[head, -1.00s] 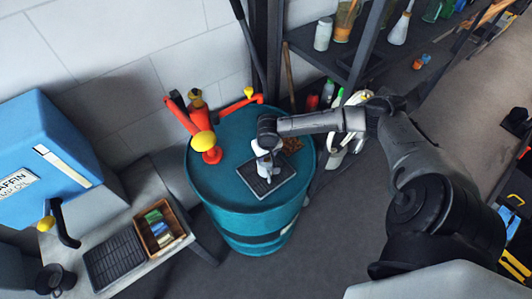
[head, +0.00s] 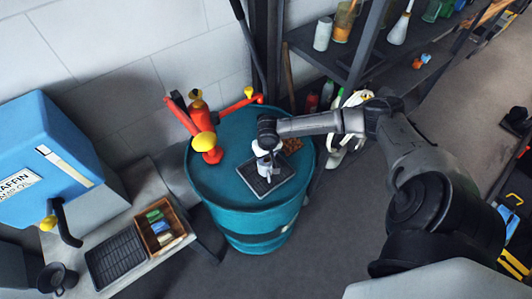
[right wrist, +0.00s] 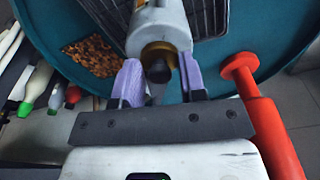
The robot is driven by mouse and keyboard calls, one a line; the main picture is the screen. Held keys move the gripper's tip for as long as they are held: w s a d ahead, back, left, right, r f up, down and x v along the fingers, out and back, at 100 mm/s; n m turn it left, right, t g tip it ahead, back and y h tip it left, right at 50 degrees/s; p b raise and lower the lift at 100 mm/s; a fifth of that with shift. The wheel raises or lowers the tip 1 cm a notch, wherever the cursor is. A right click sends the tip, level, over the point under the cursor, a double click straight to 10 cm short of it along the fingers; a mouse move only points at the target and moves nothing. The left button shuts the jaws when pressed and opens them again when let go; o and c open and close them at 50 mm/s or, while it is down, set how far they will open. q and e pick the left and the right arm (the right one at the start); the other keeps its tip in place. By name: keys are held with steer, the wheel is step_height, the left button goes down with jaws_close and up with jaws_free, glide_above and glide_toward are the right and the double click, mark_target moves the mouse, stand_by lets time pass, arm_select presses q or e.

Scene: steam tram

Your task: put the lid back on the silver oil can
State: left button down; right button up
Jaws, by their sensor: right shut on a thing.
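The silver oil can (right wrist: 157,25) stands on a black ribbed tray (right wrist: 208,16) on top of the teal drum; in the head view it is small and partly covered by my gripper. My right gripper (head: 265,157) is directly over it. In the right wrist view its purple fingers (right wrist: 159,78) are shut on the lid (right wrist: 158,60), a brass-coloured piece with a dark knob. The lid is at the can's mouth; I cannot tell whether it is fully seated. My left gripper is not in view.
The teal drum (head: 222,185) carries a red hand pump (head: 203,128) with yellow knobs, left of the tray; its red part (right wrist: 262,120) is close beside my gripper. Brown granules (right wrist: 92,57) lie on the drum top. A wooden box (head: 160,228) sits on the bench at left.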

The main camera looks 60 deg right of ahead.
steer(key=o, duration=1)
steer(key=shift+o, duration=0.4)
steer(key=o, duration=0.4)
steer(key=shift+c, duration=0.2)
